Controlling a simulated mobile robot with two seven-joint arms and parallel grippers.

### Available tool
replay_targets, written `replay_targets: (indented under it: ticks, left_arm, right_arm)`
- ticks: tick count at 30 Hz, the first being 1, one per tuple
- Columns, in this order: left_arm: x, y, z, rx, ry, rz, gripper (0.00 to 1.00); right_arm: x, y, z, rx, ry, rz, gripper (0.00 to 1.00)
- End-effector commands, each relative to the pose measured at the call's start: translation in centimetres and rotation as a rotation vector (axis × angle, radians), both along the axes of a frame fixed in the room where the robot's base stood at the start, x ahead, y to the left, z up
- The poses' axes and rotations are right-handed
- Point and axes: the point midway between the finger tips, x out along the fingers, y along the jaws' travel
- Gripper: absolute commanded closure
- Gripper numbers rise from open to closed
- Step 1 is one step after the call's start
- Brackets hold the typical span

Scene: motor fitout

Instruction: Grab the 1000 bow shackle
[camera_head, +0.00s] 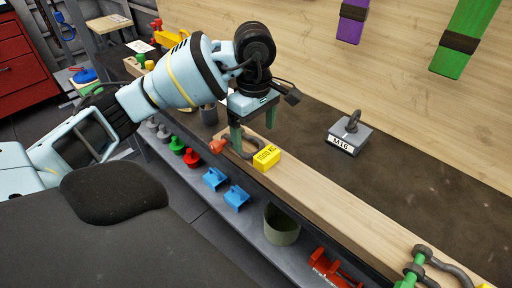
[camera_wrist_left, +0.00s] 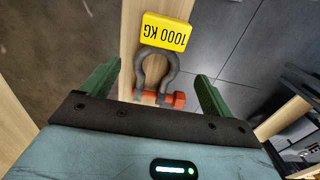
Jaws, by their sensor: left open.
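The 1000 bow shackle is a dark grey bow (camera_wrist_left: 172,62) with an orange-red pin (camera_wrist_left: 160,98) and a yellow "1000 KG" block (camera_wrist_left: 167,31) at its bow end. In the head view its yellow block (camera_head: 266,157) rests on the light wooden strip. My left gripper (camera_head: 252,119) is above the shackle, fingers pointing down. In the left wrist view its two green fingers (camera_wrist_left: 152,85) are apart, one on each side of the shackle. No contact shows between the fingers and the shackle. My right gripper is not in view.
A grey M16 block with an eye (camera_head: 347,138) stands on the dark bench behind. Another shackle with a green pin (camera_head: 418,262) lies at the front right. A lower shelf holds blue blocks (camera_head: 236,198), a bin (camera_head: 282,224) and red parts (camera_head: 334,268).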

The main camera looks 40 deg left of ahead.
Motion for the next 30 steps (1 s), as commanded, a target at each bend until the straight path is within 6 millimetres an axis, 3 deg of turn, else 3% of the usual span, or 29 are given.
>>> replay_targets:
  ticks: [12,22,30]
  left_arm:
    - [0.2,-0.1,-4.6,-0.001,0.002,0.000,0.13]
    - [0.2,-0.1,-5.1,-0.001,-0.001,0.000,0.13]
    - [0.2,-0.1,-5.1,-0.001,-0.001,-0.001,0.48]
  right_arm:
    - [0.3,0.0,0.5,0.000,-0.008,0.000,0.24]
    - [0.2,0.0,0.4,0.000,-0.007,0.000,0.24]
    - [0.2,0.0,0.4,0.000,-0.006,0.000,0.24]
